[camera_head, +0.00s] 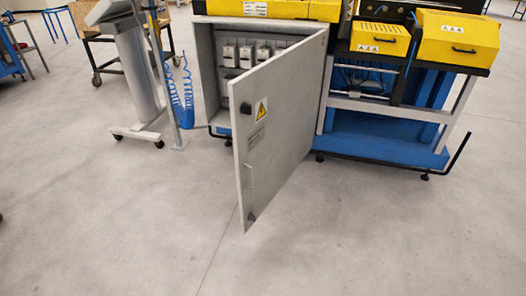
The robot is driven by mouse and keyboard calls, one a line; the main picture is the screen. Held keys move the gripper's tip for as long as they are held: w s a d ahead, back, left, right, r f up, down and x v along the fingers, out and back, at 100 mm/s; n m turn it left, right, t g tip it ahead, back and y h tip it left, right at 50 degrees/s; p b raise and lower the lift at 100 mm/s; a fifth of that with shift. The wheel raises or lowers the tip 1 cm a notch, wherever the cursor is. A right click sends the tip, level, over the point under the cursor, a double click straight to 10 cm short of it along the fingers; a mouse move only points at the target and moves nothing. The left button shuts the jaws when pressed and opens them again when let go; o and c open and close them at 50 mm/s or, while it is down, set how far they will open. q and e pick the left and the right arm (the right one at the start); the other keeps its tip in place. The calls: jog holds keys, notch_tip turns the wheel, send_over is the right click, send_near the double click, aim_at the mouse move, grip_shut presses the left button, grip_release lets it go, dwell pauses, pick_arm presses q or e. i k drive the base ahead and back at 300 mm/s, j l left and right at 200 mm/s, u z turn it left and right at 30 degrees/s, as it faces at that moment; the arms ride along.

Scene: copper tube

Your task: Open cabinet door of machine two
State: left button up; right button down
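The grey cabinet door (287,130) of the yellow and blue machine (385,140) stands wide open, swung out toward me on its right-hand hinge side. It carries a yellow warning sign (261,108), a dark latch (246,108), a light handle (249,176) and another dark latch (251,217) near its lower corner. Inside the cabinet (206,75), several light electrical units (245,53) show at the top; the door hides the lower right of the interior. Neither of my grippers is in view.
A black bar (458,152) juts out at the machine's right. The floor in front is clear.

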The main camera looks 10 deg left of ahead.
aim_at(282, 91)
jog(key=i+j+z, duration=0.25)
jog(key=j, duration=0.5)
jog(key=i+j+z, duration=0.1)
jog(key=j+z, duration=0.15)
jog(key=j, duration=0.55)
jog(key=j+z, duration=0.25)
jog(key=j, duration=0.55)
jog(key=i, duration=0.05)
